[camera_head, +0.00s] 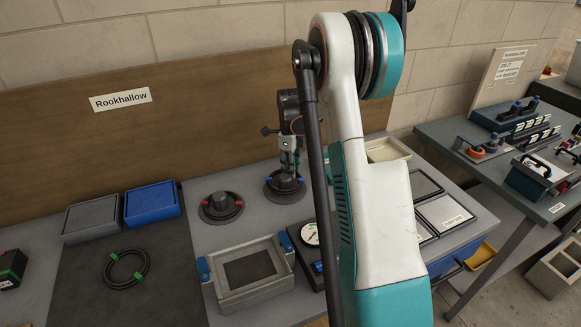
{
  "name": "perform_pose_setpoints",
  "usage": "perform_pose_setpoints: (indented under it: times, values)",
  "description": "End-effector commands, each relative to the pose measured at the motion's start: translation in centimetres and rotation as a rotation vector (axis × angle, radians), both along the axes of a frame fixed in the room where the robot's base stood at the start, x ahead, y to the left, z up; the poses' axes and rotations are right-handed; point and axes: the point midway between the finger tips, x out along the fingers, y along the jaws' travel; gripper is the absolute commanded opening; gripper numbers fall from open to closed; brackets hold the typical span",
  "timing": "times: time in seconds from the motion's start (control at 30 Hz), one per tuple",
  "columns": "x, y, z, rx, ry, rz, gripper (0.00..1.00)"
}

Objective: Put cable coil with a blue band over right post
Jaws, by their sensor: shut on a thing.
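My gripper (289,166) points down at the back of the bench and is shut on a dark cable coil (271,182). The coil is over or just above a round dark base (285,195), which I take as the right post's. The post itself is hidden by the gripper, so I cannot tell if the coil rests on the base. The left post (220,201) stands to the left, with a dark coil with red bands around its foot. A green-banded coil (127,270) lies on the dark mat.
A blue bin (153,205) and a grey bin (92,219) stand at the back left. A grey framed tray (249,272) sits in front of the posts, with a dial gauge (310,234) to its right. My arm hides part of the bench on the right.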

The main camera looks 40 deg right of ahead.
Motion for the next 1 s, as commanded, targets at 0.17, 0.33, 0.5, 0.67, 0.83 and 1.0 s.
perform_pose_setpoints:
  times: [0.17,0.33,0.5,0.67,0.83,1.0]
  values:
    - [0.0,0.0,-0.4,0.000,0.000,0.000,0.00]
    - [0.0,0.0,-0.7,0.000,0.000,0.000,0.00]
    - [0.0,0.0,-1.0,0.000,0.000,0.000,0.00]
    - [0.0,0.0,-1.3,0.000,0.000,0.000,0.00]
    - [0.0,0.1,-1.3,0.001,0.000,0.000,0.29]
    - [0.0,0.1,-1.3,0.002,0.001,0.001,0.29]
